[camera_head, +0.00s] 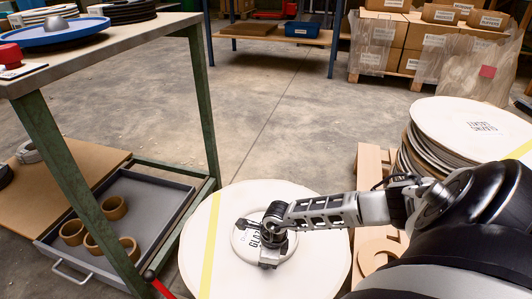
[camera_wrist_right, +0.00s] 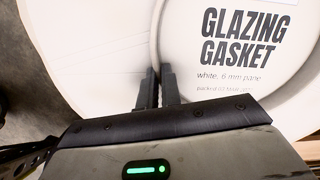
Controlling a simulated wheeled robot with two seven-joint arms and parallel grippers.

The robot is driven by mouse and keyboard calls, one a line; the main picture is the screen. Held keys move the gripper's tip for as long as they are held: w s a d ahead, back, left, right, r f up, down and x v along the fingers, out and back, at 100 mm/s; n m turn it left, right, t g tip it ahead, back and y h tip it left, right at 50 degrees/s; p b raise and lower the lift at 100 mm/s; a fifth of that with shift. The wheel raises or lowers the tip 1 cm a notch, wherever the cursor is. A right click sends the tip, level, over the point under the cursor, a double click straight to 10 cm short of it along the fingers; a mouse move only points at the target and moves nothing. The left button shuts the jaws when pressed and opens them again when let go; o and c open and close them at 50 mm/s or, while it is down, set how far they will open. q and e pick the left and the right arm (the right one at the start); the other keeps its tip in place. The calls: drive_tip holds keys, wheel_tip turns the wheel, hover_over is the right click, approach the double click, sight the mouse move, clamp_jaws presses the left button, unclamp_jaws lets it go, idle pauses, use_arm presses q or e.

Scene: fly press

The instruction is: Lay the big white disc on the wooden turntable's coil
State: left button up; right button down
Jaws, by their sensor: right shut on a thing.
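The big white disc (camera_head: 305,215) lies flat at the bottom centre of the head view, with a yellow stripe across its left side. A raised round hub with a dark printed label is at its middle. My right gripper (camera_head: 268,252) is shut on the disc at this hub. In the right wrist view, the two fingers (camera_wrist_right: 158,95) close at the hub's edge, beside the label "GLAZING GASKET" (camera_wrist_right: 245,38). The wooden turntable and its coil cannot be made out; the disc and my arm may hide them. My left gripper is not in view.
A stack of white discs (camera_head: 470,125) stands right, with pale wooden pieces (camera_head: 372,165) beside it. A green-legged table (camera_head: 130,55) stands left, over a grey tray (camera_head: 150,200) with brown rings. Boxes (camera_head: 420,45) stand at the back. The floor between is clear.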

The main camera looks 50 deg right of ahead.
drive_tip(key=shift+f, duration=0.1)
drive_tip(key=c, duration=1)
unclamp_jaws()
drive_tip(key=shift+c, duration=0.2)
